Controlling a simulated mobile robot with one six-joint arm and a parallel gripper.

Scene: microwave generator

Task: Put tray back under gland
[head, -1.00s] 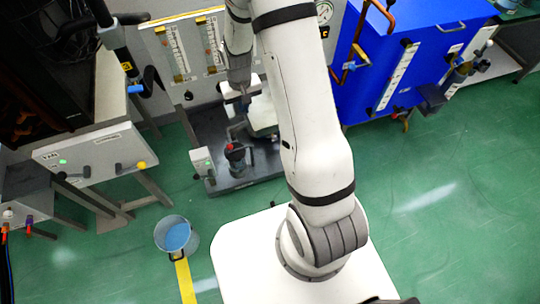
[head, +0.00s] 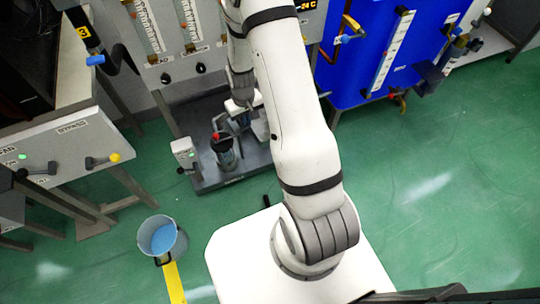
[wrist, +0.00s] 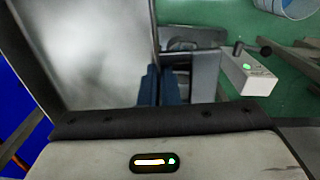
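A pale grey metal tray (wrist: 95,50) fills the upper left of the wrist view, close to my gripper. My gripper (wrist: 161,72) has its two dark blue fingers close together at the tray's right edge, and they appear shut on that edge. In the head view my gripper (head: 240,106) is over the dark floor base, and a pale part of the tray (head: 262,127) shows beside my arm, which hides the rest. A dark pump-like unit with a red top (head: 224,152) stands just left and in front of the tray. I cannot tell which part is the gland.
The dark base plate (head: 215,182) carries a small white control box (head: 185,152) at its left. A blue bucket (head: 161,238) stands on the green floor. A blue cabinet (head: 365,60) is at right. Open floor (head: 440,200) lies right of my base.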

